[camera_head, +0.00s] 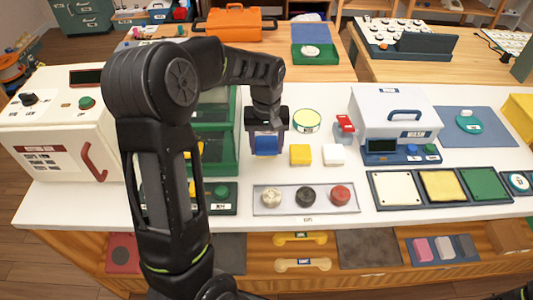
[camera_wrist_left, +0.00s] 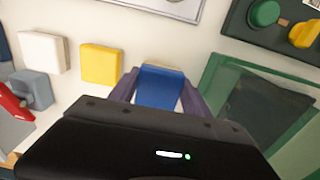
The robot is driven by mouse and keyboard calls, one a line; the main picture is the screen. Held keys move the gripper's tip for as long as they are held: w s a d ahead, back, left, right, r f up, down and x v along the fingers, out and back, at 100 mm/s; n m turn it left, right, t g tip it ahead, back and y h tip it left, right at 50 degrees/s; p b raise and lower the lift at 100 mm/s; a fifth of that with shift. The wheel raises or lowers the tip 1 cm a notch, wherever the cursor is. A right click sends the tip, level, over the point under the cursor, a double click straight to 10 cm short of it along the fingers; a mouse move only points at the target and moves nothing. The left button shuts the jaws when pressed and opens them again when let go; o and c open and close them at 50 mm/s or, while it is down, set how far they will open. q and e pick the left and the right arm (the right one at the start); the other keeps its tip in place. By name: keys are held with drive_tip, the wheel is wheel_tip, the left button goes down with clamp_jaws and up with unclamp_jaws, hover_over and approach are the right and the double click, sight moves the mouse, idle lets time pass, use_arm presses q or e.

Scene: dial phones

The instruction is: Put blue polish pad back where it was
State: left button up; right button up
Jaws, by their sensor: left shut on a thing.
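The blue polish pad (camera_head: 266,145) is between the fingers of my left gripper (camera_head: 266,152), low over the white counter. My left gripper is shut on it. In the left wrist view the blue pad (camera_wrist_left: 159,88) sits between the two fingers, with a thin pale yellowish edge at its far side. A yellow pad (camera_head: 300,155) and a white pad (camera_head: 333,155) lie in a row to the right of the blue pad. They also show in the left wrist view as the yellow pad (camera_wrist_left: 101,64) and the white pad (camera_wrist_left: 43,52). I cannot tell whether the blue pad touches the counter.
A green transparent case (camera_head: 215,150) stands close left of my left gripper. A tray (camera_head: 262,209) with three round knobs lies in front. A round green-rimmed disc (camera_head: 307,121) lies behind the yellow pad. A white box machine (camera_head: 392,115) with a red clip beside it stands right.

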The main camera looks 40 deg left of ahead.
sight(267, 154)
use_arm(q)
drive_tip(key=shift+f, duration=1.75)
drive_tip(key=shift+f, duration=0.25)
drive_tip(key=o, duration=1.3)
drive_tip(key=shift+r, duration=0.1)
drive_tip(key=shift+r, duration=0.1)
wheel_tip(267, 154, up, 12)
drive_tip(key=shift+r, duration=0.1)
